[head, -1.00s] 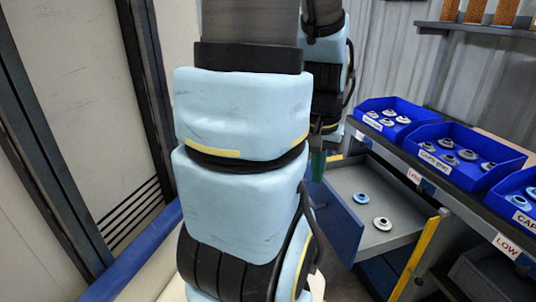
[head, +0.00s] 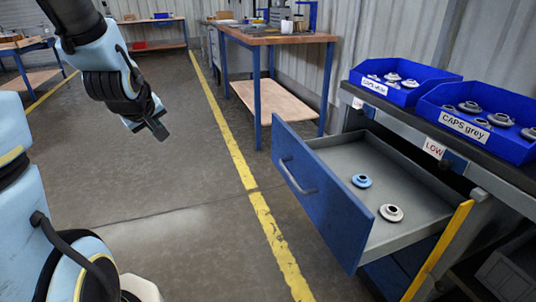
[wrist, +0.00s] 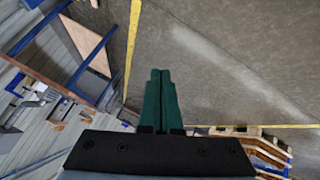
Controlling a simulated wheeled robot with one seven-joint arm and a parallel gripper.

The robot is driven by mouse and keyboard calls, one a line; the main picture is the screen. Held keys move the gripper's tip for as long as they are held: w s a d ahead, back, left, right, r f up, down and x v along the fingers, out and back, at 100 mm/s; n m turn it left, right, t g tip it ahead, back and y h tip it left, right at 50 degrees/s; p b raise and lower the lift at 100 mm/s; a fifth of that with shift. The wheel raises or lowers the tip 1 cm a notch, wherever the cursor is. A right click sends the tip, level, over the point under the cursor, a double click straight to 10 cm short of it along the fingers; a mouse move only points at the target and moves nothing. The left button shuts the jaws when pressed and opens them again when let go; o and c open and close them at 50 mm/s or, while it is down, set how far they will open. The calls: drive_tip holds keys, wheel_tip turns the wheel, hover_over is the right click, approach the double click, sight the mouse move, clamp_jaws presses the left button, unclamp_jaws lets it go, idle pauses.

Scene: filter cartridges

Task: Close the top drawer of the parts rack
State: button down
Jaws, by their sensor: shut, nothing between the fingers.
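The top drawer (head: 323,205) of the parts rack stands pulled out in the head view, with a blue front and a bar handle (head: 297,178). Inside its grey tray lie a blue cap (head: 362,181) and a white cap (head: 391,213). My gripper (head: 158,130) is at the upper left, over open floor, well apart from the drawer front. In the wrist view its green fingers (wrist: 158,100) are together with nothing between them. The drawer does not clearly show in the wrist view.
Blue bins of caps (head: 470,125) stand on the rack top (head: 400,118) above the drawer. A yellow upright (head: 438,250) is at the drawer's right. A workbench (head: 270,38) stands behind. The floor (head: 190,190) between my arm and the drawer is clear, with a yellow line.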

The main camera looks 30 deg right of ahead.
drive_tip(key=w+d+f+n+t+h+b, duration=0.25)
drive_tip(key=d+f+h+b, duration=0.25)
drive_tip(key=d+f+b, duration=0.5)
drive_tip(key=n+h+b, duration=0.2)
drive_tip(key=h+b, duration=0.4)
drive_tip(key=b, duration=1)
approach(277, 125)
drive_tip(key=w+a+f+x, duration=0.1)
drive_tip(key=x, duration=0.4)
drive_tip(key=shift+s+d+r+t, duration=0.1)
drive_tip(key=shift+d+t, duration=0.1)
drive_tip(key=shift+d, duration=0.25)
drive_tip(key=shift+s+d+r+t, duration=0.1)
drive_tip(key=shift+d+r+t, duration=0.05)
drive_tip(key=shift+d, duration=0.3)
drive_tip(key=shift+d, duration=0.1)
